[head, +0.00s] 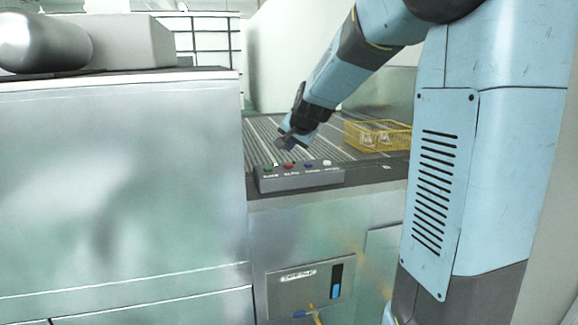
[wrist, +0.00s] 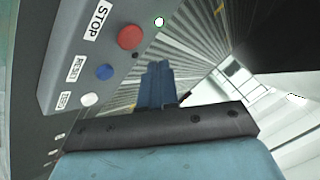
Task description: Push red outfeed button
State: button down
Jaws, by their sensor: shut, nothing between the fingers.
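The red button (head: 288,165) sits on a grey control box (head: 302,180) at the front edge of the conveyor. In the wrist view the red button (wrist: 130,37) is beside a label reading STOP. My gripper (head: 281,143) is just above and behind the box in the head view, near the red button but apart from it. In the wrist view my gripper (wrist: 158,68) has its blue fingers shut together and empty, to the lower right of the red button. The exact gap to the button cannot be told.
A green button (head: 268,168), a blue button (head: 309,167) and a white button (head: 327,163) share the box. A yellow wire basket (head: 377,135) stands on the ribbed conveyor (head: 262,140) to the right. A large metal cabinet (head: 120,190) fills the left.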

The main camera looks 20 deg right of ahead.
aim_at(290, 165)
jog(key=shift+f, duration=1.2)
jog(key=shift+f, duration=0.8)
dwell(2.0)
jog(key=shift+r, duration=0.9)
jog(key=shift+r, duration=2.45)
